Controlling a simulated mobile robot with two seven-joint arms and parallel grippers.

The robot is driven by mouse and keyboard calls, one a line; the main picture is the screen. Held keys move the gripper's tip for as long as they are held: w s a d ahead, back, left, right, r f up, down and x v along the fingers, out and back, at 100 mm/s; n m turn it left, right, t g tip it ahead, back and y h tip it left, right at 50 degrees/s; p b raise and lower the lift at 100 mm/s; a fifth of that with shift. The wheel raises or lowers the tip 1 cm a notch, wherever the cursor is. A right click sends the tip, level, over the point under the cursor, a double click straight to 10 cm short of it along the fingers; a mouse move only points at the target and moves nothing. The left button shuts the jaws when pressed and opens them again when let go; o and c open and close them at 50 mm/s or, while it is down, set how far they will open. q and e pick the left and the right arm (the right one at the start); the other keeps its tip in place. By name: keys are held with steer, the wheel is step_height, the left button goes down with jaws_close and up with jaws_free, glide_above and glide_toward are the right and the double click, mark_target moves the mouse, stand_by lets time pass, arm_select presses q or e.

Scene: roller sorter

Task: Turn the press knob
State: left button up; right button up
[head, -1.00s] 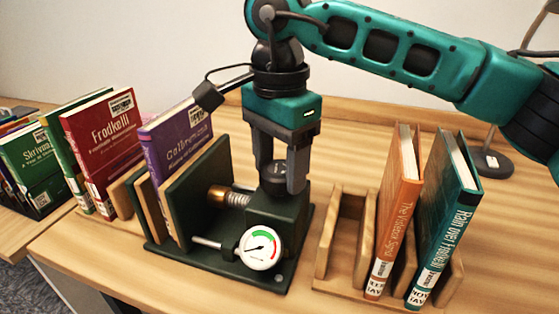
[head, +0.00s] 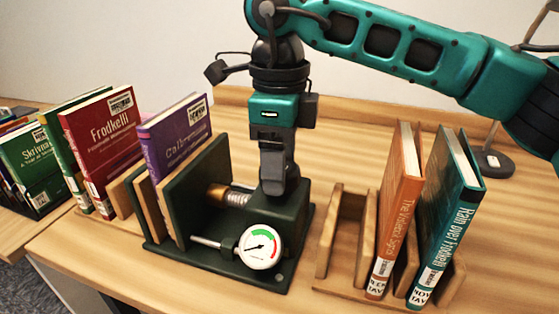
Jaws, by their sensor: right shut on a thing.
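The dark green press (head: 285,215) stands on the table. Its knob, on top of the block, is hidden behind the fingers. My right gripper (head: 275,186) points straight down over the block, shut on the knob, its fingers seen edge-on. A round gauge (head: 260,248) with a green and red arc is on the block's front; its needle points left, outside the coloured arc. A brass screw (head: 217,194) and a spring (head: 237,199) join the block to the green press plate (head: 198,190). A purple book (head: 178,140) stands left of this plate. My left gripper is not in view.
A wooden rack (head: 335,262) at the right holds an orange book (head: 398,205) and a teal book (head: 445,215), with an empty slot at its left. Red (head: 103,150) and green books stand to the left.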

steer(key=m, duration=0.6)
steer(key=shift+b, duration=0.35)
steer(key=m+b, duration=0.1)
steer(key=m, duration=0.5)
steer(key=shift+m, duration=0.4)
steer(key=m+b, duration=0.1)
steer(key=m, duration=0.5)
steer(key=m+b, duration=0.1)
steer(key=m, duration=0.3)
steer(key=shift+m, duration=0.3)
steer(key=shift+m+b, duration=0.4)
steer(key=shift+m, duration=0.7)
steer(key=shift+r, duration=0.1)
steer(key=o, duration=1.1)
steer(key=shift+c, duration=0.2)
